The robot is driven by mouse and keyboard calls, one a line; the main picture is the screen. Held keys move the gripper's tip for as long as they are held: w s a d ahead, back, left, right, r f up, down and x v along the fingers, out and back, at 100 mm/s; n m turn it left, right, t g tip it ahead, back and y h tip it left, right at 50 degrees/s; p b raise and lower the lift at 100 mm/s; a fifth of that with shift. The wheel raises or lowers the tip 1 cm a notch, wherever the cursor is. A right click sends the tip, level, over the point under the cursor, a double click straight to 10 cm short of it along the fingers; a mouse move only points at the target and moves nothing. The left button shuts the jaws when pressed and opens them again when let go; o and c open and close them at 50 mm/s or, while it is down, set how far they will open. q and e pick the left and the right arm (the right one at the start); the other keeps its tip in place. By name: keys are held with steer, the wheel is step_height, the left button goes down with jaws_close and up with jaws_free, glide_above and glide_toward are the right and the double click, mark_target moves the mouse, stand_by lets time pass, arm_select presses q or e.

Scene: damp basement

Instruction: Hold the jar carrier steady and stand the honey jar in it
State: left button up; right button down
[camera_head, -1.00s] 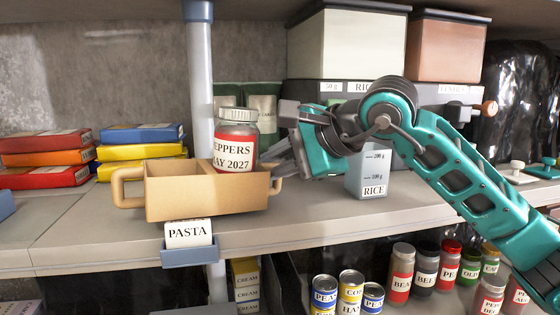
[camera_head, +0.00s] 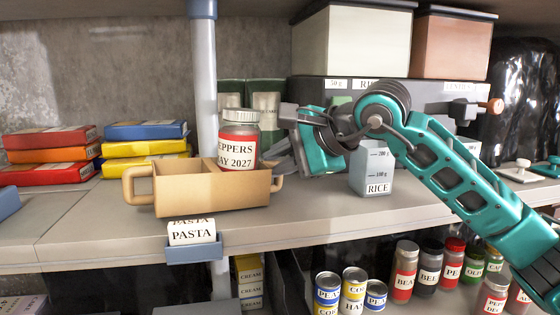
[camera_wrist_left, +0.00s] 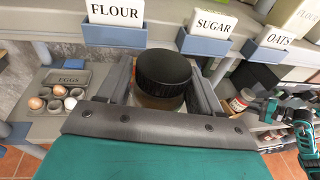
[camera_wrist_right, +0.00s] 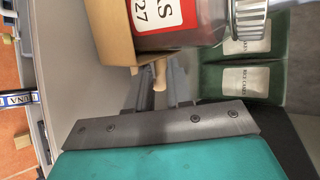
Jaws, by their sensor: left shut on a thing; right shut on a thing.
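The tan jar carrier (camera_head: 212,198) stands on the shelf top, a handle at each end. A jar labelled PEPPERS (camera_head: 238,138) stands upright in its right compartment; the left compartment looks empty. My right gripper (camera_head: 284,160) is shut on the carrier's right handle, which also shows between its fingers in the right wrist view (camera_wrist_right: 160,72). My left gripper (camera_wrist_left: 163,88) is outside the head view. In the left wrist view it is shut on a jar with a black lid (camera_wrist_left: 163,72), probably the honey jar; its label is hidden.
Red, orange, blue and yellow boxes (camera_head: 143,148) lie left of the carrier. A RICE measuring cup (camera_head: 371,170) stands to its right, near my right arm. A post (camera_head: 204,75) rises behind the carrier. A PASTA label holder (camera_head: 194,248) hangs on the shelf edge.

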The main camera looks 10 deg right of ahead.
steer(key=shift+r, duration=0.2)
steer(key=c, duration=0.9)
jaws_free()
steer(key=shift+c, duration=0.2)
steer(key=shift+s+f, duration=0.1)
steer(key=shift+f, duration=0.1)
steer(key=shift+f, duration=0.1)
